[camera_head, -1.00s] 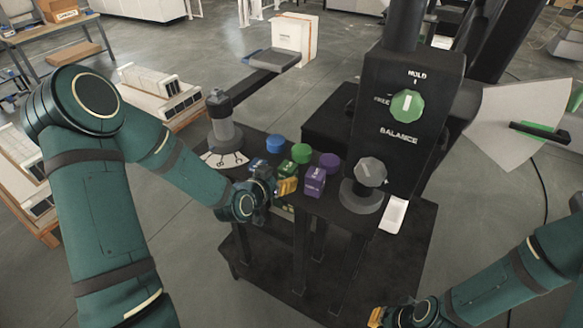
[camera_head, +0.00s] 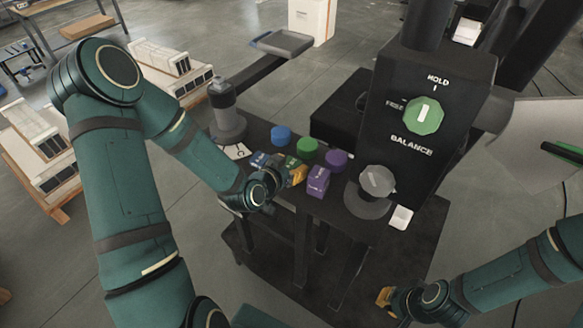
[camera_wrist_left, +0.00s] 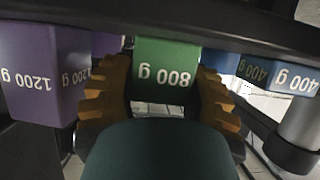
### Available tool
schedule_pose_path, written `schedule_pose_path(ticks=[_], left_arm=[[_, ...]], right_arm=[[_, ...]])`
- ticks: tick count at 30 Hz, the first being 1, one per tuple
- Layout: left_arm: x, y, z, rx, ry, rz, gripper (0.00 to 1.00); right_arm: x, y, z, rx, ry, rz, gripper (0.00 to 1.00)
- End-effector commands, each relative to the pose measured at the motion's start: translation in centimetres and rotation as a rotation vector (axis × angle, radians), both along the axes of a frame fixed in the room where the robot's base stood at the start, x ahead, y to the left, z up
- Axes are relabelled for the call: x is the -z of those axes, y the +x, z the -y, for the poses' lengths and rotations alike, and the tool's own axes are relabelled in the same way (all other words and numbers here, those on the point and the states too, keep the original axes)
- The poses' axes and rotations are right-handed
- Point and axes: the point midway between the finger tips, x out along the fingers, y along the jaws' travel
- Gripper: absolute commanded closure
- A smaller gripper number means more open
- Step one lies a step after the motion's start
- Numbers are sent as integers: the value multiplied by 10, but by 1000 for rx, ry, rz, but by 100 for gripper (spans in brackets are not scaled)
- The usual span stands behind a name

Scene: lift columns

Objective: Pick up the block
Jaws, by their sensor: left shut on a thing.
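A green block marked 800 g (camera_wrist_left: 166,68) sits between the orange fingers of my left gripper (camera_wrist_left: 160,100), which is shut on it. In the head view my left gripper (camera_head: 296,172) is at the front edge of the black stand, and the green block (camera_head: 291,163) is mostly hidden behind it. A purple block marked 1200 g (camera_head: 318,181) stands just to the right; it also shows in the left wrist view (camera_wrist_left: 36,75). A blue block marked 400 g (camera_wrist_left: 297,78) is on the other side. My right gripper (camera_head: 385,297) is low at the right, apart from the blocks, its opening unclear.
A grey knob (camera_head: 377,180) and a black column with a green HOLD/BALANCE dial (camera_head: 424,116) rise to the right. A grey post (camera_head: 226,110) stands at the left.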

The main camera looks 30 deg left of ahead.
Motion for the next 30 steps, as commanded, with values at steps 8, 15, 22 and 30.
schedule_pose_path(ticks=[8, 15, 22, 30], left_arm=[[-1, 1, 0, 1, 1, 3, 95], [-18, 1, 0, 3, 4, 5, 95], [-57, 1, 0, 1, 4, 9, 95], [-93, 1, 0, 1, 3, 6, 95]], right_arm=[[0, 0, 0, 0, 0, 1, 100], [-4, 1, 0, 2, 0, 2, 100], [-12, 4, 1, 6, -2, 7, 100], [-18, 6, 1, 10, -3, 13, 100]])
